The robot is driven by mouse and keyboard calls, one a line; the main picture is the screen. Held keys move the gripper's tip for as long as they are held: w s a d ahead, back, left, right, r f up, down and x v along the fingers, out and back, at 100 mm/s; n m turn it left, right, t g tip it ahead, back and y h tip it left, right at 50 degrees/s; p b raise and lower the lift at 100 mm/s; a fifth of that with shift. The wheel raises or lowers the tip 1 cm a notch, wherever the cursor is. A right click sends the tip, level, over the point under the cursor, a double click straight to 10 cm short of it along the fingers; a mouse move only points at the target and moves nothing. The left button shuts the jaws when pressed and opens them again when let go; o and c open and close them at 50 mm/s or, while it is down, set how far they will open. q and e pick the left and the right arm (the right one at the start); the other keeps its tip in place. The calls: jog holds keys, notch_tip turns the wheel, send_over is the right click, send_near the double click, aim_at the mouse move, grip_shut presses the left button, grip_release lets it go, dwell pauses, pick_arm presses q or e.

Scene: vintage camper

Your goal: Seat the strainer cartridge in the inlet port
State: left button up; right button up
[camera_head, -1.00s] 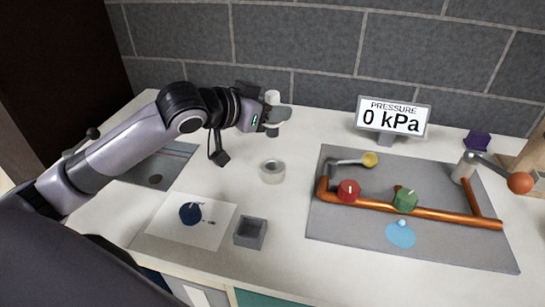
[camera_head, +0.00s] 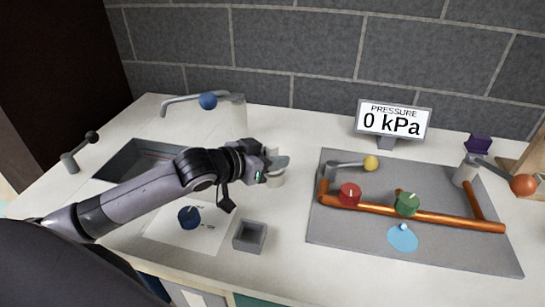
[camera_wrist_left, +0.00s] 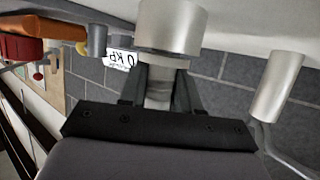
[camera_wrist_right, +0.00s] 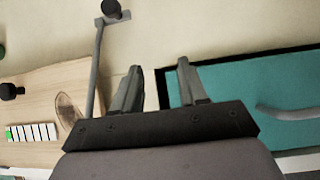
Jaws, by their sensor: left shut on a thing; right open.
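The strainer cartridge (camera_wrist_left: 158,88) is a pale grey cylinder held between the fingers of my left gripper (camera_wrist_left: 160,74). In the head view my left gripper (camera_head: 276,163) is right over the inlet port, a short pale round collar (camera_head: 277,181) on the counter. In the left wrist view the port (camera_wrist_left: 172,27) is a wider cylinder lined up with the cartridge's end. The cartridge's far end meets or enters the port; how deep it sits is hidden. My right gripper (camera_wrist_right: 159,70) is open and empty, seen only in the right wrist view.
A small grey open box (camera_head: 250,237) and a dark blue knob (camera_head: 189,217) on a white sheet lie in front. The faucet (camera_head: 232,110) and sink (camera_head: 125,158) are at left. The copper pipe panel (camera_head: 330,235) and gauge reading 0 kPa (camera_head: 393,120) are at right.

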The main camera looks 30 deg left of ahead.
pick_arm(q)
jog(key=o, duration=1.1)
jog(key=shift+f, duration=0.15)
jog(key=shift+c, duration=0.2)
jog(key=shift+r, duration=0.2)
jog(key=v, duration=1.2)
